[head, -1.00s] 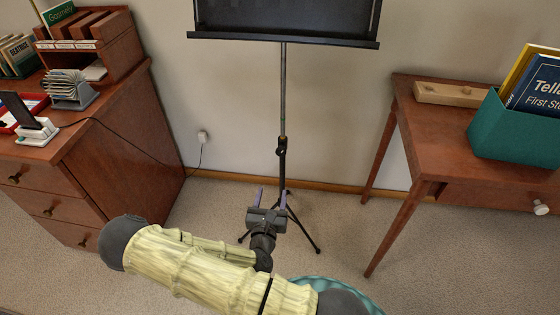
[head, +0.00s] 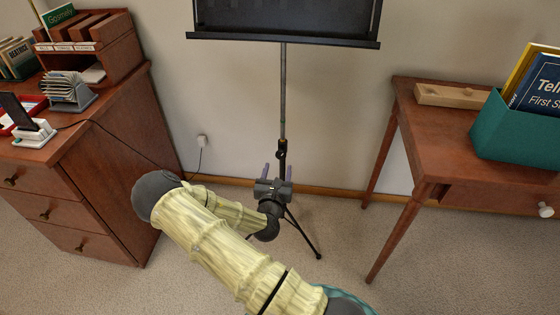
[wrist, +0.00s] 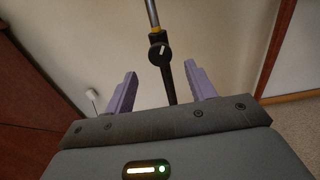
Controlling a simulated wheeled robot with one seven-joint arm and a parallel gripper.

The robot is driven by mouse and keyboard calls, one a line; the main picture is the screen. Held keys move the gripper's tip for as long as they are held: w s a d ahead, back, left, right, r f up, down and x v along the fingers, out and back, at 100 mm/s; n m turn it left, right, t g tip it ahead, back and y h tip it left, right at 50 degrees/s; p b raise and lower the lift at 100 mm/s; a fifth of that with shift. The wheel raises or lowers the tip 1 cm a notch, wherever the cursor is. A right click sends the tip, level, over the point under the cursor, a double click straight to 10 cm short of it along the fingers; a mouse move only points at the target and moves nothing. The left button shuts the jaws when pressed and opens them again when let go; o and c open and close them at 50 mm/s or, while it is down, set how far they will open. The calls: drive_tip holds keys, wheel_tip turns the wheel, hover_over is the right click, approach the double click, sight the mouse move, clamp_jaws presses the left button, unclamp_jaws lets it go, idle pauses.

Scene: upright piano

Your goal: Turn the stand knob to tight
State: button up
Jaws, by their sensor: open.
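The music stand (head: 283,95) stands against the wall, with a black desk on top and a thin grey pole. Its small black knob (head: 281,153) sits on the pole where the grey tube meets the black lower tube. In the wrist view the knob (wrist: 159,54) is round and black with a white pointer mark, tilted slightly right of upright. My gripper (head: 278,171) is open and empty, below and in front of the knob. In the wrist view its two purple fingers (wrist: 161,88) are spread on either side of the black tube, short of the knob. The gripper hides part of the stand's legs.
A wooden drawer cabinet (head: 110,170) with a desk organiser stands at the left. A small table (head: 455,120) at the right carries a teal book box (head: 515,130) and a wooden block. A wall outlet (head: 202,140) has a cable. Carpet is free around the stand.

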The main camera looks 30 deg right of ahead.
sight(281, 157)
drive_tip(key=b+x, duration=0.1)
drive_tip(key=x, duration=0.4)
drive_tip(key=shift+w+f, duration=0.1)
drive_tip(key=shift+w, duration=0.05)
drive_tip(key=shift+w+d, duration=0.2)
drive_tip(key=shift+d, duration=0.1)
drive_tip(key=shift+s, duration=0.1)
drive_tip(key=c, duration=1)
